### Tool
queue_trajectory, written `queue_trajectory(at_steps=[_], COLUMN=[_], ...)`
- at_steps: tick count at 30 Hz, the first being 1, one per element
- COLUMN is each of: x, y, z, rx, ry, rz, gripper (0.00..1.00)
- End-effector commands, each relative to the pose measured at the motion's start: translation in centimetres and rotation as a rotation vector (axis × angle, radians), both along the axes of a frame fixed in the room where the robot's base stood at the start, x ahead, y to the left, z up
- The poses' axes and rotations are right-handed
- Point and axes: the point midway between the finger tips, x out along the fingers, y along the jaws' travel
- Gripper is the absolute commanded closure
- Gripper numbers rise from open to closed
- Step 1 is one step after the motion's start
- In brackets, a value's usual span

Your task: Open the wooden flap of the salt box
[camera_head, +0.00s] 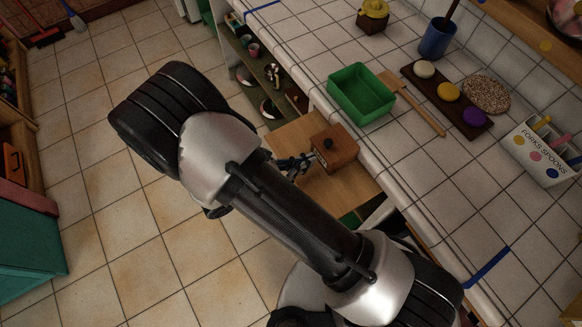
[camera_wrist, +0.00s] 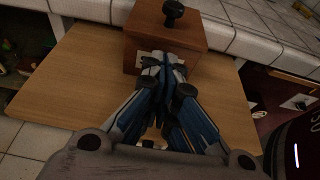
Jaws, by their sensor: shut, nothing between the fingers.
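The salt box (camera_head: 341,150) is a reddish-brown wooden box on a pale wooden board (camera_head: 350,187) beside the tiled counter. Its top carries a round black knob (camera_head: 328,143), also seen in the wrist view (camera_wrist: 173,10). The wooden flap on top looks closed, with no gap visible. My gripper (camera_head: 311,158) is at the box's front face. In the wrist view my gripper (camera_wrist: 163,62) has its blue-grey fingers together and empty, below the knob, in front of a small pale plate on that face. Whether the fingertips touch the box is unclear.
The tiled counter edge (camera_head: 375,165) runs just behind the box. On the counter are a green tub (camera_head: 361,94), a wooden spatula (camera_head: 411,103) and a dark tray with coloured discs (camera_head: 447,91). Lower shelves (camera_head: 262,75) hold small items. Tiled floor lies open to the left.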

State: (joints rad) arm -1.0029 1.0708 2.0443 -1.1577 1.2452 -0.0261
Motion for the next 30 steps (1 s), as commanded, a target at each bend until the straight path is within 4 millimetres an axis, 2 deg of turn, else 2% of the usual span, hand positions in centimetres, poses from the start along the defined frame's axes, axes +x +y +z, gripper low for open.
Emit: queue_trajectory(at_steps=[3, 7, 18, 30], x=[0.7, 1.0, 1.1, 1.0], y=[-1.1, -1.5, -1.6, -1.5], z=[-0.5, -0.6, -0.6, 0.4], rx=[-0.001, 0.000, 0.002, 0.056], ry=[0.000, 0.000, 0.001, 0.037], rz=[-0.002, -0.001, 0.000, 0.000], gripper=[1.00, 1.00, 1.00, 1.00])
